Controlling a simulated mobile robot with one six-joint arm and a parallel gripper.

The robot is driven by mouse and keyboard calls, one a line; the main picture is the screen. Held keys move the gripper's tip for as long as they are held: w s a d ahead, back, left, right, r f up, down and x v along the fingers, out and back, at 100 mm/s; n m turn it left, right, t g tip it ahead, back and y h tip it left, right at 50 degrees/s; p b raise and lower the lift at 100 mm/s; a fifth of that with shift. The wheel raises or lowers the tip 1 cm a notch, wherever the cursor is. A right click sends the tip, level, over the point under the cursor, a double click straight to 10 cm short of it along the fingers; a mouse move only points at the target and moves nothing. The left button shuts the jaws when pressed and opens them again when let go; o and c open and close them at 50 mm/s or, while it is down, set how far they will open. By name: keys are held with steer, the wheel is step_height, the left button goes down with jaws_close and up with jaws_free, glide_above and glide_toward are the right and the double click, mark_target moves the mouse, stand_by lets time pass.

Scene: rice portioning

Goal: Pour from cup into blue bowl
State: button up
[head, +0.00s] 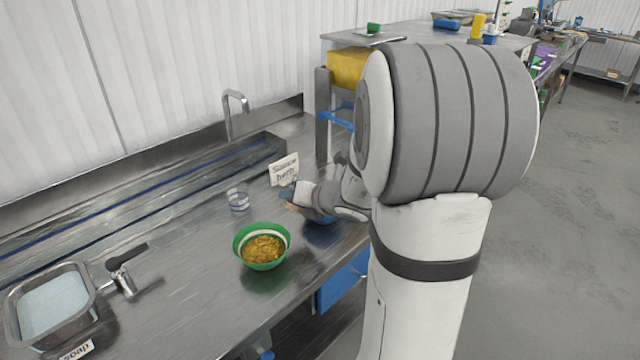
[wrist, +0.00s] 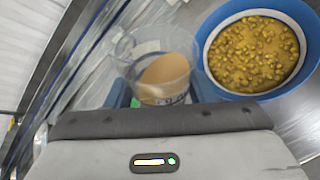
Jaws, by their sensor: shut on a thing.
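My gripper (head: 298,194) is shut on a clear cup (wrist: 128,48) with smooth tan sauce inside it; the bluish fingers show on both sides of the cup in the wrist view. The blue bowl (wrist: 208,76) is right beside the cup, to its right in that view, and holds yellow, lumpy food. No sauce shows between cup and bowl. In the head view the blue bowl (head: 321,219) is mostly hidden behind my arm, and the held cup is hard to make out. I cannot tell how far the cup is tilted.
A green bowl (head: 281,232) of similar food stands in front of the gripper. An empty-looking clear cup (head: 238,200) stands to the left, near a "Sauce here" sign (head: 284,169).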

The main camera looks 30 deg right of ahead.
steer(key=shift+d+r, duration=0.15)
steer(key=shift+r, duration=0.05)
steer(key=shift+w+d+r+m+y+p, duration=0.15)
steer(key=shift+r+m+y+p, duration=0.4)
steer(key=shift+p, duration=1.75)
steer(key=shift+f+m+g+y+p, duration=0.4)
steer(key=shift+f+m+y+p, duration=0.2)
steer(key=shift+p, duration=0.55)
steer(key=shift+r+m+y+p, duration=0.45)
steer(key=shift+y+p, duration=0.1)
steer(key=shift+p, duration=1.05)
steer(key=shift+d+f+m+y+p, duration=0.15)
steer(key=shift+f+m+y+p, duration=0.25)
steer(key=shift+m+y+p, duration=0.15)
steer(key=shift+w+d+r+m+y+p, duration=0.2)
steer(key=shift+d+p, duration=0.25)
steer(key=shift+p, duration=0.55)
steer(key=shift+w+d+r+m+y+p, duration=0.1)
steer(key=shift+d+r+m+y+p, duration=0.25)
steer(key=shift+p, duration=0.65)
steer(key=shift+w+d+r+m+g+y+p, duration=0.1)
steer(key=shift+d+r+m+g+y+p, duration=0.2)
steer(key=shift+p, duration=1.1)
steer(key=shift+f, duration=0.2)
